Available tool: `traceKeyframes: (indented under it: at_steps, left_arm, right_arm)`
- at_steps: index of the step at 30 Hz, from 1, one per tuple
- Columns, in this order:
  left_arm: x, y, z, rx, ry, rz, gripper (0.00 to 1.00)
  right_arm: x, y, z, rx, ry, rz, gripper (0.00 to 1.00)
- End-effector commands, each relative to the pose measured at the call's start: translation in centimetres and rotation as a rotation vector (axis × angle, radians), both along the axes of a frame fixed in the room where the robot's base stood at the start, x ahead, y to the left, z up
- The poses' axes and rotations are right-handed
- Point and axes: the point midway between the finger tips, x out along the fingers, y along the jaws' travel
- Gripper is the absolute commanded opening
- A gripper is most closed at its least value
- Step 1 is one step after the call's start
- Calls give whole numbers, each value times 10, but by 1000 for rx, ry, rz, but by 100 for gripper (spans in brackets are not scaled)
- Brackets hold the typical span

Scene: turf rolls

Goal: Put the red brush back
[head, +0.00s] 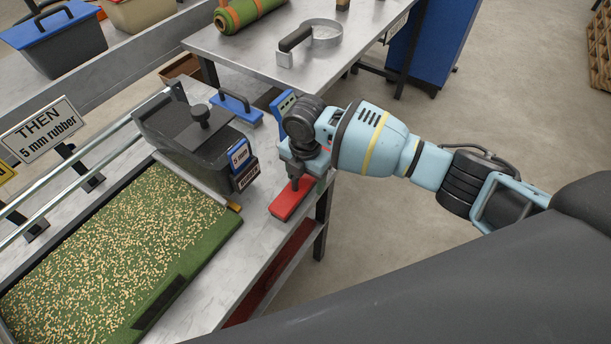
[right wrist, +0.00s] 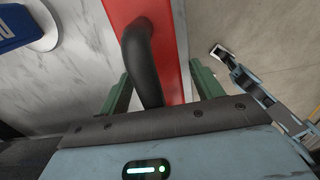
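The red brush (head: 288,203) lies on the grey metal bench near its right edge. In the right wrist view its red body (right wrist: 171,35) and black curved handle (right wrist: 143,60) show close up. My right gripper (head: 296,182) points down over the brush. In the right wrist view its green fingers (right wrist: 163,88) stand apart on either side of the handle, with a visible gap on the right side. The bristles are hidden underneath. My left gripper is not in view.
A dark hopper box (head: 195,145) with a blue "5 mm" label stands left of the brush. Left of it lies green turf (head: 110,250) strewn with tan granules.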

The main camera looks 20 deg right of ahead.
Motion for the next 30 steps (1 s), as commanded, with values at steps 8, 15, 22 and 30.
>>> traceKeyframes:
  at_steps: [8, 15, 22, 30]
  left_arm:
    - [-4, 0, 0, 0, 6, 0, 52]
    - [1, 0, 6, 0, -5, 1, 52]
    - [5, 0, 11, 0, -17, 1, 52]
    - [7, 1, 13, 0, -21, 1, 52]
  right_arm:
    - [0, 0, 3, 0, -1, 0, 65]
    - [1, 0, 36, 1, -4, 1, 65]
    - [1, 0, 83, 1, -4, 0, 65]
    - [0, 0, 117, -1, -1, 0, 65]
